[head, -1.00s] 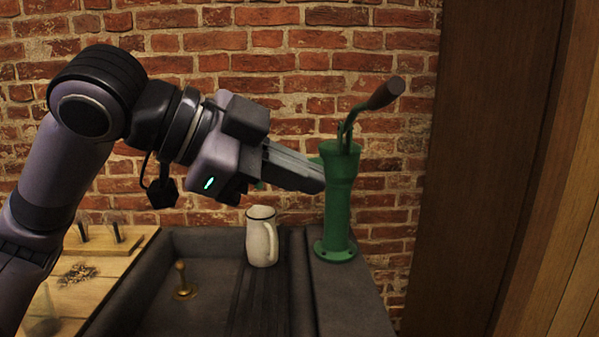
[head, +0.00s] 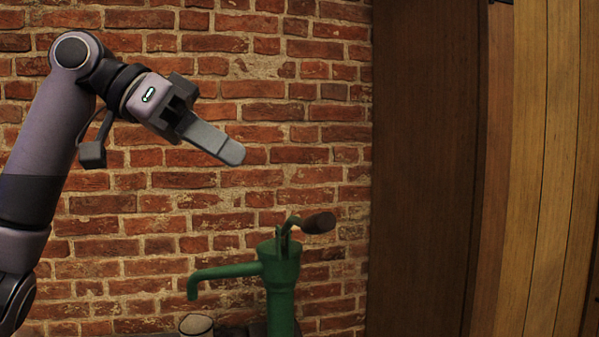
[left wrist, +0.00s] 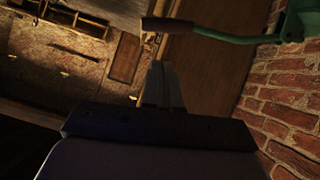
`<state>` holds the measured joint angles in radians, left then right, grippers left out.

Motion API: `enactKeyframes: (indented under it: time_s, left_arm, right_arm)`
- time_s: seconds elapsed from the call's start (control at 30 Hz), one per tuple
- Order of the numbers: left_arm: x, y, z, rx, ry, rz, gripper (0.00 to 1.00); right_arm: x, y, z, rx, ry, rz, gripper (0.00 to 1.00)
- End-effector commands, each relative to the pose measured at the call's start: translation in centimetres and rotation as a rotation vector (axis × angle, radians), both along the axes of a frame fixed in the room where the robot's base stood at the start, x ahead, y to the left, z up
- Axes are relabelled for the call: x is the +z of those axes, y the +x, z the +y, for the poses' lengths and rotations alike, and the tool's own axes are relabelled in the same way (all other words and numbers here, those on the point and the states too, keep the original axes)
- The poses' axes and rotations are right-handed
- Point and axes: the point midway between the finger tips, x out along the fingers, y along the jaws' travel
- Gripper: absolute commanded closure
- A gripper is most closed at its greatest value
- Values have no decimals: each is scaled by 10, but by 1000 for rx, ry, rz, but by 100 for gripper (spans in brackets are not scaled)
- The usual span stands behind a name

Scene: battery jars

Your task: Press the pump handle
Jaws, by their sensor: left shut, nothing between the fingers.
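The green pump (head: 281,281) stands low in the head view against the brick wall, its spout pointing left and its base out of frame. Its handle has a dark brown grip (head: 319,223) that sticks out to the right of the pump's top. In the left wrist view the brown grip (left wrist: 167,25) and green lever show at the top. My left gripper (head: 232,153) is shut and empty, above and to the left of the handle, apart from it. Its closed fingers also show in the left wrist view (left wrist: 162,78). My right gripper is not in view.
The brick wall (head: 230,60) is close behind the pump. A dark wooden panel (head: 425,170) stands to the right. The air above the handle is clear.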

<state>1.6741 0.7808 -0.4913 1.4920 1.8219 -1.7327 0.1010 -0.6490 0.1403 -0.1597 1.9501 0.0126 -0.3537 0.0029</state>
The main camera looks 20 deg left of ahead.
Motion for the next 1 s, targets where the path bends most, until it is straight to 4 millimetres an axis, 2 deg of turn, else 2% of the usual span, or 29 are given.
enactKeyframes:
  time_s: [0.03, 0.1, 0.3, 0.77, 0.87, 1.0]
  left_arm:
    - [13, 1, 0, -11, -22, 31, 100]
    - [22, 1, 2, -25, -43, 67, 100]
    - [34, 1, 3, -47, -76, 126, 100]
    - [32, 2, 1, -49, -77, 132, 100]
    - [27, 5, -6, -50, -76, 134, 100]
    - [14, 13, -25, -52, -74, 134, 100]
  right_arm:
    - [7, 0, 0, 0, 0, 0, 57]
    - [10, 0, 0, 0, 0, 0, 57]
    - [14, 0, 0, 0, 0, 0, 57]
    - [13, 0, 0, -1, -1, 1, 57]
    - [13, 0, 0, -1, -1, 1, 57]
    - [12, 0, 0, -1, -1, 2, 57]
